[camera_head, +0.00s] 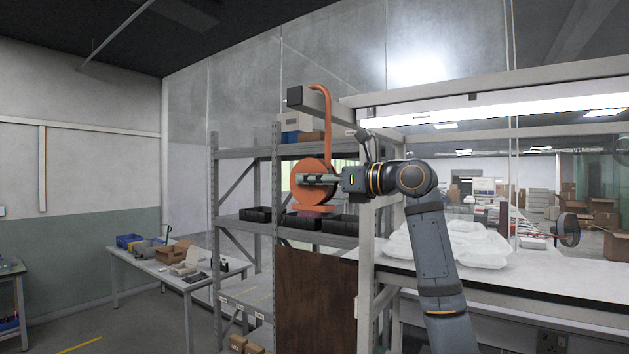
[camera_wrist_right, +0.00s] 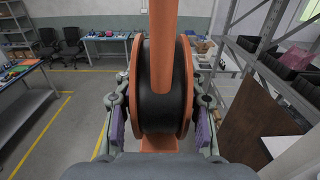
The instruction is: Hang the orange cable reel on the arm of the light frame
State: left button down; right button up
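The orange cable reel (camera_head: 312,190) hangs upright at the light frame's arm (camera_head: 336,114). Its long orange hook (camera_head: 328,130) rises past the near side of that arm and curves over its top, close to the dark end cap. Whether the hook rests on the arm I cannot tell. My right gripper (camera_head: 318,178) reaches in from the right across the reel's face. In the right wrist view, its fingers (camera_wrist_right: 160,100) stand close against both orange flanges, with the black drum (camera_wrist_right: 158,110) between them. My left gripper is out of view.
A grey shelf rack (camera_head: 245,150) with black bins (camera_head: 303,220) stands behind the reel. A brown panel (camera_head: 315,300) is below it. White bags (camera_head: 450,243) lie on the bench at right. A worktable (camera_head: 165,270) stands at left, with open floor before it.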

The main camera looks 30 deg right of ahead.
jog(key=o, duration=0.5)
jog(key=shift+s+r, duration=0.1)
jog(key=shift+s, duration=0.05)
notch_tip(320, 180, up, 9)
jog(key=shift+a+f, duration=0.1)
jog(key=shift+r, duration=0.55)
